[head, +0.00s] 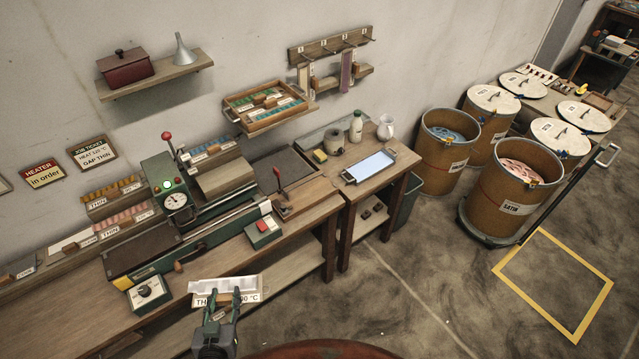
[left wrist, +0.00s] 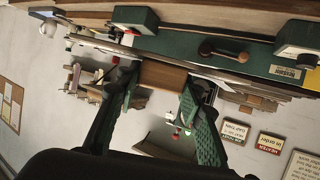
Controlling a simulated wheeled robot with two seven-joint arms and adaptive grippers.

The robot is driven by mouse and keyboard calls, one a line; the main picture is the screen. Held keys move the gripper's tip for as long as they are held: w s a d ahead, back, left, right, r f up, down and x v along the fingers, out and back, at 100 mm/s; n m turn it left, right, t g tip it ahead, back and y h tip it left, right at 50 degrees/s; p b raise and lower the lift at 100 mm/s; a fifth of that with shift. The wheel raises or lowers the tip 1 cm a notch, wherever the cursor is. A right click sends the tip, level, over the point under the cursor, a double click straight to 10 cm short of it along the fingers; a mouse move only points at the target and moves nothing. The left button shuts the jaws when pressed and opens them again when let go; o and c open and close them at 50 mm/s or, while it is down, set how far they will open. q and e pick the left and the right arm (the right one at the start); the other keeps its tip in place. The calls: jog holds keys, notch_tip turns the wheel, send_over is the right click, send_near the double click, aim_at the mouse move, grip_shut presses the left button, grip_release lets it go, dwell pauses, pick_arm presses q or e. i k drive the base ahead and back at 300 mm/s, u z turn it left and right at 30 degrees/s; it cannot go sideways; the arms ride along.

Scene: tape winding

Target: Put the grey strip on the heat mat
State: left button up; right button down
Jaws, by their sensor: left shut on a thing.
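My left gripper (head: 225,293) is at the front edge of the bench, its two green fingers pointing towards the wall. My right gripper is out of view.
A green press with a gauge (head: 176,200) and a long green bar (head: 222,236) stand behind the gripper. A red-button box (head: 264,231) is to the right. Labelled bins (head: 112,199) line the wall. The bench front at left (head: 60,320) is bare.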

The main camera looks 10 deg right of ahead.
aim_at(284, 166)
jog(key=z, duration=0.4)
jog(key=k, duration=0.6)
jog(key=z, duration=1.15)
jog(key=i, duration=1.5)
jog(key=z, duration=0.25)
jog(key=i, duration=1.6)
jog(key=u, duration=0.85)
jog(key=i, duration=0.9)
jog(key=u, duration=1.5)
jog(key=i, duration=0.65)
jog(key=u, duration=0.55)
